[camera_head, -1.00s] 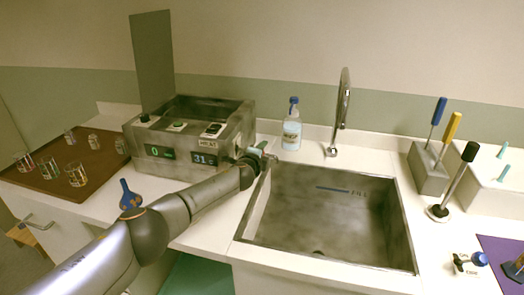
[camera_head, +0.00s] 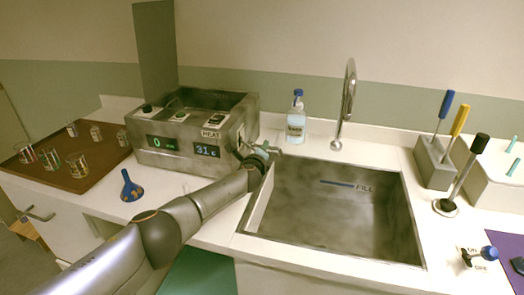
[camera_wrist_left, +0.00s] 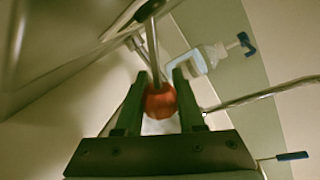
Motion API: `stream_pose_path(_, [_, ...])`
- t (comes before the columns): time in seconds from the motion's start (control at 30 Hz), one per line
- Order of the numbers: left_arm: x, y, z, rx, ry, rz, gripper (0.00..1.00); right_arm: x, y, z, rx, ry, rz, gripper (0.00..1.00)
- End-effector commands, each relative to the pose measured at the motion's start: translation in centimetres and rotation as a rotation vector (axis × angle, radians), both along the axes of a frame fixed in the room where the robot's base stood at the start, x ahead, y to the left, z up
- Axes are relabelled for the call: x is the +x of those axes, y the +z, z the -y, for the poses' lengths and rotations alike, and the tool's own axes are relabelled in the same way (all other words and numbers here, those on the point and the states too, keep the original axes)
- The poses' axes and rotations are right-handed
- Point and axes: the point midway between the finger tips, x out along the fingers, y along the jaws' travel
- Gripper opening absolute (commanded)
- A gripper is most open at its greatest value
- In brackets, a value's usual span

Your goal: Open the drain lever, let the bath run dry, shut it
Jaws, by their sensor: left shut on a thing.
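The steel bath (camera_head: 178,155) stands left of the sink, with a lit 0 display, a display reading 31 and a HEAT label. Its interior is partly visible; I cannot tell the water level. My left gripper (camera_head: 266,152) is at the bath's right side, by the sink's back left corner. In the left wrist view the left gripper (camera_wrist_left: 158,92) is shut on the red knob (camera_wrist_left: 160,101) of the drain lever, whose metal rod (camera_wrist_left: 153,50) runs up from it. In the head view the lever is mostly hidden by the gripper. My right gripper is out of view.
The sink (camera_head: 335,235) is right of the gripper, with a tap (camera_head: 348,100) behind. A bottle (camera_head: 296,120) stands close behind the gripper. A tool block (camera_head: 435,168) stands right.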

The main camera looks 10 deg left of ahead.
Motion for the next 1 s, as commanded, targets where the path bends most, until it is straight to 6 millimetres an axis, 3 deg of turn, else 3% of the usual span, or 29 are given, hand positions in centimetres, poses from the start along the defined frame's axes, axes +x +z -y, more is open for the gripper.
stream_pose_path(0.23, [0.0, -0.1, -0.2, 0.008, 0.002, -0.002, 0.0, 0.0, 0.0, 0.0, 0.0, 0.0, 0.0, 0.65])
stream_pose_path(0.27, [0.0, -0.1, -0.2, 0.008, 0.002, -0.002, 0.41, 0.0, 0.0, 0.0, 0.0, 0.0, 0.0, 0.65])
stream_pose_path(0.5, [0.0, -0.1, -0.1, 0.004, 0.002, -0.001, 0.68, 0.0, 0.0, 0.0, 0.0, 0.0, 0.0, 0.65])
stream_pose_path(0.8, [-0.1, 0.0, -0.1, 0.003, 0.001, 0.0, 0.69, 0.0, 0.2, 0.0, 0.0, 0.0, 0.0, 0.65])
stream_pose_path(1.0, [-0.8, 0.4, 0.0, 0.003, 0.0, -0.002, 0.69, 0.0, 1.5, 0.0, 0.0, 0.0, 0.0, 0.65])
